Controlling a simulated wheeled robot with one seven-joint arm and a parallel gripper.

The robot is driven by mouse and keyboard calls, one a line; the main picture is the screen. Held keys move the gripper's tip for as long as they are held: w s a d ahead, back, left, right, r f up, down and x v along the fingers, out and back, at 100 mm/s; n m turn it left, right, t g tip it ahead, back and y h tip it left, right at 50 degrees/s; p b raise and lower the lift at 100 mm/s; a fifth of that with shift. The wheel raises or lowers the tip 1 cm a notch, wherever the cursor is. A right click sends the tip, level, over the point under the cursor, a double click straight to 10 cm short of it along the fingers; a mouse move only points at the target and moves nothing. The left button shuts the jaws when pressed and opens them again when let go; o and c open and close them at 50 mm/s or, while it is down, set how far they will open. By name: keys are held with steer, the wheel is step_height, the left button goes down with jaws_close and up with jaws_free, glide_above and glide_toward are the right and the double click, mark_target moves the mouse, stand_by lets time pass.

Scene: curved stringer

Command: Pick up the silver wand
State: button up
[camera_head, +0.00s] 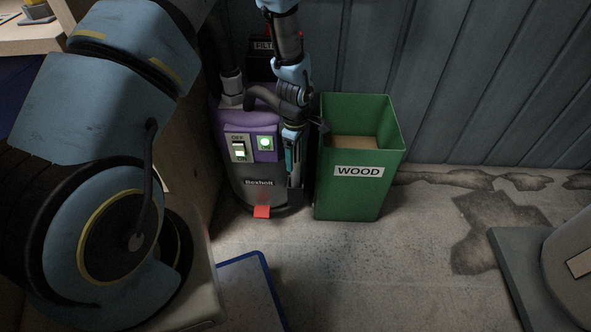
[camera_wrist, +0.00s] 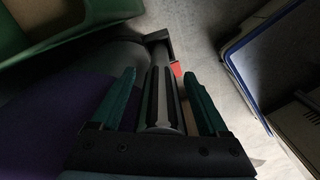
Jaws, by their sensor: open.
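The silver wand (camera_wrist: 162,105) is a slim grey tube with dark ribbed strips and a black angled end. In the wrist view it runs lengthwise between the two green fingers of my gripper (camera_wrist: 159,76). The fingers are open, and a gap shows on each side of the wand. In the head view my gripper (camera_head: 291,154) points down in front of the purple and black vacuum unit (camera_head: 262,166), close to its right side. The wand's lower part (camera_head: 295,180) shows there as a small grey piece; my arm and gripper hide most of it.
A green bin (camera_head: 348,196) marked WOOD stands immediately right of my gripper. A corrugated wall (camera_head: 450,75) is behind. A blue-edged panel (camera_head: 250,285) lies at the front. A grey base (camera_head: 525,275) stands at the far right. The floor (camera_head: 410,255) between is clear.

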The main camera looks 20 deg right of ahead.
steer(key=shift+c, duration=0.4)
jaws_close()
steer(key=shift+r, duration=0.2)
